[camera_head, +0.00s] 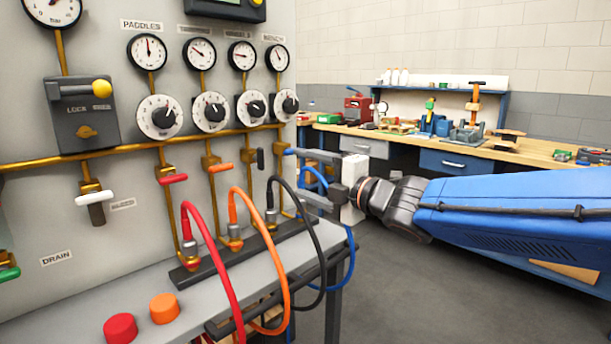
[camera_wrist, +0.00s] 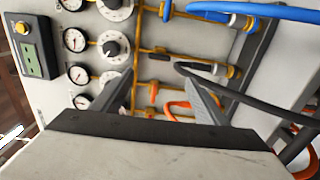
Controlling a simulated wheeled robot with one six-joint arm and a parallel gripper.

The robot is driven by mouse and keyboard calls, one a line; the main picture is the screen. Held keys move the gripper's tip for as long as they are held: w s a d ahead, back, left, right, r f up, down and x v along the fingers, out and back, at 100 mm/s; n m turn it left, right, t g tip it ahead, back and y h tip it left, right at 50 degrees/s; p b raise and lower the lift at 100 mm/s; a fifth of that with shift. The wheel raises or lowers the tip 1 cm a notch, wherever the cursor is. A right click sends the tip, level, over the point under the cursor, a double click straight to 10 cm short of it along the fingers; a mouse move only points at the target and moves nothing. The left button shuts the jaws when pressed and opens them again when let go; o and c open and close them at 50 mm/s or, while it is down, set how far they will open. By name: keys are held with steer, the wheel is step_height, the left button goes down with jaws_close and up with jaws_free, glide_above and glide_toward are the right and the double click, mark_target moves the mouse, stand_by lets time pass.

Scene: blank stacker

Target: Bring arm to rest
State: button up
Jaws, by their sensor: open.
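My gripper (camera_head: 312,178) is at the end of my blue arm, which reaches in from the right in the head view. Its two grey fingers point left toward the panel (camera_head: 110,215), beside the blue and black hoses. In the wrist view the fingers of my gripper (camera_wrist: 160,82) are apart, with nothing held between them. The panel's pipes and valves show beyond them. Whether the fingers touch any hose, I cannot tell.
A red hose (camera_head: 210,235) and an orange hose (camera_head: 268,245) loop over the panel's grey ledge (camera_head: 75,325). Red and orange caps (camera_head: 120,328) sit at its front. A workbench (camera_head: 545,151) with tools stands behind my arm. Open floor (camera_head: 400,290) lies below the arm.

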steer(key=w+d+f+m+t+h, duration=0.1)
steer(key=d+f+m+t+h, duration=0.3)
steer(key=d+m+h, duration=0.85)
steer(key=s+d+f+m+g, duration=0.2)
steer(key=s+d+f, duration=0.15)
steer(key=d, duration=0.45)
steer(key=s+d+f+m+g, duration=0.1)
steer(key=s+d+f+m, duration=0.15)
steer(key=d+f, duration=0.35)
steer(key=s+d+f+m+g, duration=0.2)
steer(key=s+f+m, duration=0.1)
steer(key=s, duration=0.4)
steer(key=s+d+f+m+g+h, duration=0.1)
steer(key=s+d+f+m+g, duration=0.2)
steer(key=s, duration=0.4)
steer(key=s+d+f+m+g, duration=0.2)
steer(key=s+d+f+m, duration=0.1)
steer(key=s+f+m, duration=0.2)
step_height(320, 180, down, 2)
steer(key=s, duration=0.2)
steer(key=shift+s+g, duration=0.35)
steer(key=shift+g, duration=0.05)
steer(key=shift+d+f, duration=0.1)
